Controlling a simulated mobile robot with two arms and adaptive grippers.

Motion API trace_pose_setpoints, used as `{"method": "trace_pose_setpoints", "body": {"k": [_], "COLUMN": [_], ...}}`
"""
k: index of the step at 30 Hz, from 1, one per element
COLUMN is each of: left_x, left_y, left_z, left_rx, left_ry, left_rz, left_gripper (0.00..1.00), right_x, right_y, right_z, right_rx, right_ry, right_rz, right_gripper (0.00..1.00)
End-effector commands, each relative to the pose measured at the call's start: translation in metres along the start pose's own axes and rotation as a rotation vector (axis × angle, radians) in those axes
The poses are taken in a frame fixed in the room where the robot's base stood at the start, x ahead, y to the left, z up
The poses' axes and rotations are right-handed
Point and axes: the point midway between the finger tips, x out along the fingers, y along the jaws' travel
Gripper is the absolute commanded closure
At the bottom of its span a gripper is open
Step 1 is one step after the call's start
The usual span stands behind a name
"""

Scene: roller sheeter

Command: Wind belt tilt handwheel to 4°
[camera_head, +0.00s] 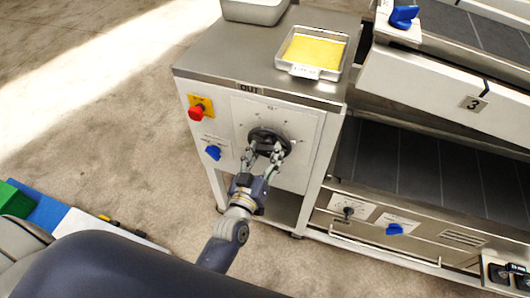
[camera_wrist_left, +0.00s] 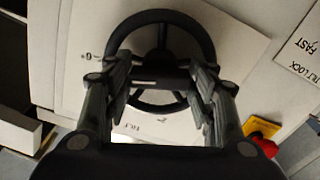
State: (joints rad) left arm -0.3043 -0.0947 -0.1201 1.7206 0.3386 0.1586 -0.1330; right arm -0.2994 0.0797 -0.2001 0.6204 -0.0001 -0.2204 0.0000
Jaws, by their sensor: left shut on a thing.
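The black handwheel (camera_head: 270,139) sits on a pale dial plate (camera_head: 299,124) on the front of the steel cabinet. My left gripper (camera_head: 264,150) is at the wheel, its two fingers reaching the lower part of it. In the left wrist view the wheel (camera_wrist_left: 161,20) shows as a black ring with spokes, and my left gripper (camera_wrist_left: 160,80) is shut on a dark part across its middle. The fingers hide part of the wheel. The dial marks are too small to read in the head view. My right gripper is not in view.
A red button (camera_head: 195,113) on a yellow plate and a blue knob (camera_head: 213,152) sit left of the wheel. A tray with a yellow sheet (camera_head: 314,51) rests on the cabinet top. Belt decks (camera_head: 430,165) lie to the right. The floor at left is mostly clear.

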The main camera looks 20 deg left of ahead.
Motion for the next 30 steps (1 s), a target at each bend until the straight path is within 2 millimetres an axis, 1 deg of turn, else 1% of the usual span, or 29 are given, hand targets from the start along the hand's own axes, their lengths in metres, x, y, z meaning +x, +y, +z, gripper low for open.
{"method": "trace_pose_setpoints", "body": {"k": [9, 21, 30], "left_x": [0.0, 0.0, 0.001], "left_y": [0.001, 0.001, 0.001], "left_z": [-0.002, -0.001, -0.001], "left_rx": [-0.234, -0.577, -0.743], "left_ry": [0.0, 0.001, 0.001], "left_rz": [0.001, 0.001, 0.001], "left_gripper": [0.72, 0.72, 0.72], "right_x": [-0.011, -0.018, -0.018], "right_y": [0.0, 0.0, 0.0], "right_z": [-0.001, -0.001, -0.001], "right_rx": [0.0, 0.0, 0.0], "right_ry": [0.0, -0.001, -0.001], "right_rz": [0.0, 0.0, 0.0], "right_gripper": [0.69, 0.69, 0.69]}}
